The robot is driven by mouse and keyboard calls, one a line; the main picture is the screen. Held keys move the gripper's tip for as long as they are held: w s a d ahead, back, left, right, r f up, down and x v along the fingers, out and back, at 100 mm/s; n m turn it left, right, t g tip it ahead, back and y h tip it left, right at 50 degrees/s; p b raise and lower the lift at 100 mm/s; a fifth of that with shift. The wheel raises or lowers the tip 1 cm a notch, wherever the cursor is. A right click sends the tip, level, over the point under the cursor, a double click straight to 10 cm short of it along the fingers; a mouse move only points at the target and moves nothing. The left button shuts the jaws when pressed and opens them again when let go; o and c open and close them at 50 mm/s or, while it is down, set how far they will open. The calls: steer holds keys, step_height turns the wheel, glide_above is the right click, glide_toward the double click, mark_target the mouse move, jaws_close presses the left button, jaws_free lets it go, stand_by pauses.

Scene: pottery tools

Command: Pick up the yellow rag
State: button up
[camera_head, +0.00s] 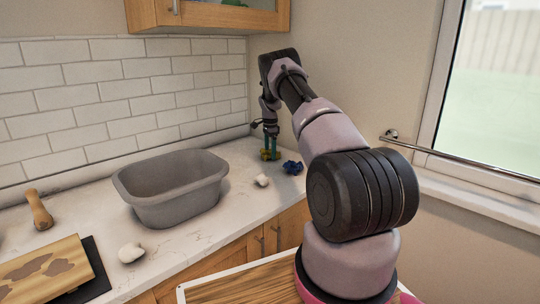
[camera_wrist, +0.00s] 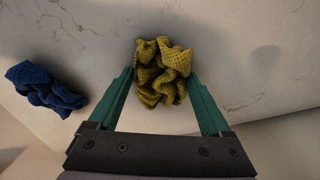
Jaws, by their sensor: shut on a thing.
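The yellow rag (camera_wrist: 163,70) is a crumpled, knitted-looking bundle. In the wrist view it sits between the two green fingers of my gripper (camera_wrist: 162,82), which are shut on it from both sides. In the head view my gripper (camera_head: 270,150) points down at the far right corner of the counter, with a bit of the yellow rag (camera_head: 265,155) showing at its fingertips. I cannot tell whether the rag touches the counter. Part of the rag is hidden by the fingers in the head view.
A crumpled blue rag (camera_head: 292,168) lies just right of my gripper. A white lump (camera_head: 262,180) lies in front. A grey basin (camera_head: 172,190) stands to the left. A wooden board (camera_head: 45,272), another white lump (camera_head: 131,252) and a wooden tool (camera_head: 39,210) are farther left. Walls close the corner behind.

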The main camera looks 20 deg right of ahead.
mark_target(270, 150)
steer(key=shift+r, duration=0.1)
step_height(270, 150, up, 10)
stand_by(0.4)
steer(key=shift+f, duration=0.2)
steer(key=shift+f, duration=4.85)
steer(key=o, duration=0.4)
steer(key=shift+o, duration=0.2)
steer(key=shift+r, duration=0.25)
